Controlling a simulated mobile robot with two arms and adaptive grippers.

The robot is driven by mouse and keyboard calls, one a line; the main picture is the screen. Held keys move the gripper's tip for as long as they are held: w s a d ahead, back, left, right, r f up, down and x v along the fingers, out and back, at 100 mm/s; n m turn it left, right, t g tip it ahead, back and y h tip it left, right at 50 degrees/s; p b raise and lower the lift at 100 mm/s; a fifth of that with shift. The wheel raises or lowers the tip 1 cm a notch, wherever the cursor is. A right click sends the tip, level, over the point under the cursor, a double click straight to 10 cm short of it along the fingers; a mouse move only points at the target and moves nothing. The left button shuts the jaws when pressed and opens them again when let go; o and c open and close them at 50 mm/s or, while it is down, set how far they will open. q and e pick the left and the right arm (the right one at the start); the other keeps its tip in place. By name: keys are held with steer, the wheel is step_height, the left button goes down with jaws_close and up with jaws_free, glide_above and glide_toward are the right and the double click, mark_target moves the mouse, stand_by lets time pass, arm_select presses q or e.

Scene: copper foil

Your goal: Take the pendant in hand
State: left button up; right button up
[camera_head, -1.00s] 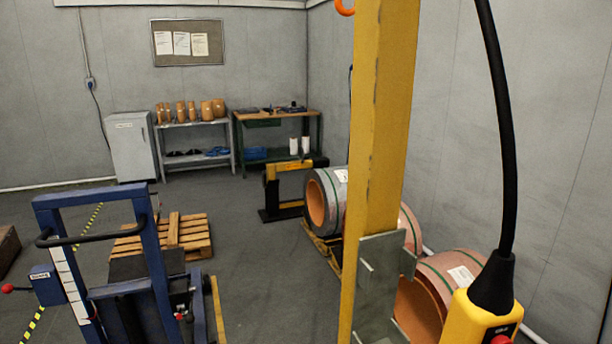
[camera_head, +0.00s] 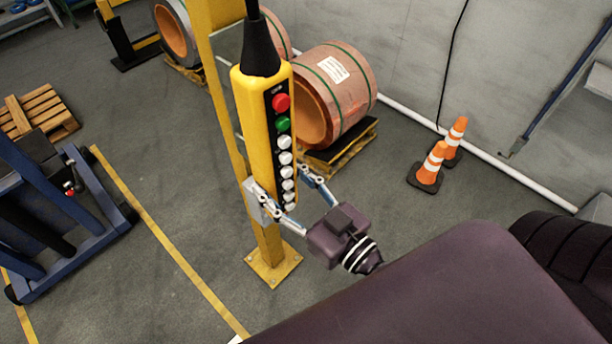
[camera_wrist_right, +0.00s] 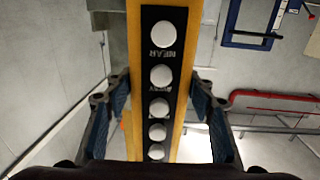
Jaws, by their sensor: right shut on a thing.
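The pendant (camera_head: 263,130) is a yellow control box hanging upright from a thick black cable. Its black face has a red button, a green button and several white ones below. My right gripper (camera_head: 282,182) comes in from the lower right and is shut on the pendant's lower part, one finger on each side. In the right wrist view the pendant (camera_wrist_right: 161,90) fills the middle, with the fingers of my right gripper (camera_wrist_right: 160,100) along its two yellow sides. My left gripper is not in view.
A yellow post (camera_head: 268,240) stands right behind the pendant on a floor plate. Copper foil coils (camera_head: 350,90) lie on pallets (camera_head: 350,150) beyond. Orange cones (camera_head: 432,165) stand by the wall. A blue lifter (camera_head: 60,235) is at the left. Open floor lies between.

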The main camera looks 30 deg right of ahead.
mark_target(257, 177)
steer(key=w+a+n+g+y, duration=0.1)
steer(key=y, duration=0.1)
steer(key=w+a+n+g+y, duration=0.1)
steer(key=w+a+n+y, duration=0.1)
steer(key=shift+w+a+f, duration=0.1)
steer(key=shift+w+a, duration=0.05)
steer(key=shift+a, duration=0.1)
steer(key=shift+w+a+n+g+y, duration=0.25)
steer(key=shift+w+n+g+y, duration=0.2)
steer(key=shift+y, duration=0.2)
steer(key=shift+w+a+n+g+y, duration=0.25)
steer(key=shift+w+n+g+y, duration=0.1)
steer(key=shift+w+n+y, duration=0.25)
